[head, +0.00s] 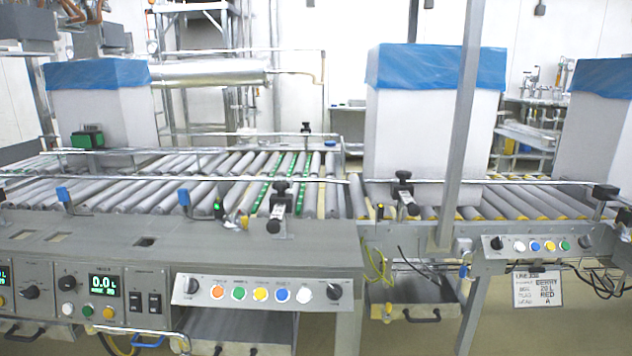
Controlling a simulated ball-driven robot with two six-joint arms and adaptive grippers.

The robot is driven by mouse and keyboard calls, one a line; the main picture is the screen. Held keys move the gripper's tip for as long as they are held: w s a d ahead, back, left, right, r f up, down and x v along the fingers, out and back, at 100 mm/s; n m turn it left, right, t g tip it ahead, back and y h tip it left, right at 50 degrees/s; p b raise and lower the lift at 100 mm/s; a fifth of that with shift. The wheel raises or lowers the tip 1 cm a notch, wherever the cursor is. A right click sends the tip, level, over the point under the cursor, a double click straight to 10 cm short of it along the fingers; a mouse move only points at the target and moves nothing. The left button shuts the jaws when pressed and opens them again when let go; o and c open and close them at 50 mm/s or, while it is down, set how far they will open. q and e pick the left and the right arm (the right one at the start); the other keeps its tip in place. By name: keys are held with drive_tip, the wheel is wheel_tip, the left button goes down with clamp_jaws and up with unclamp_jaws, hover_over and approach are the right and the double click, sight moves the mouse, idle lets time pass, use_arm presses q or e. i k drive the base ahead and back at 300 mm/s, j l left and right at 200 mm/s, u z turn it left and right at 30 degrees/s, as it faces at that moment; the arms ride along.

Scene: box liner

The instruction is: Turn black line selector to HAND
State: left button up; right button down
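Several black rotary selectors show in the head view, and their labels are too small to read. On the light control panel (262,293) at the front centre, one black selector (192,286) sits at the left end and another black selector (334,291) at the right end. Between them is a row of orange, green, yellow, blue and white buttons. The smaller right panel (522,247) also has a black knob (496,243) at its left end. I cannot tell which one is the line selector or its setting. Neither gripper is in view.
White boxes with blue liners stand on the roller conveyor (160,185), including a tall centre box (415,125). A grey post (460,130) rises between the panels. Left of the light panel are a digital display (104,285) and black rocker switches (145,302). Drawers with black handles hang below.

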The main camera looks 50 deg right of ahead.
sight(496, 243)
drive_tip(key=z, duration=2.8)
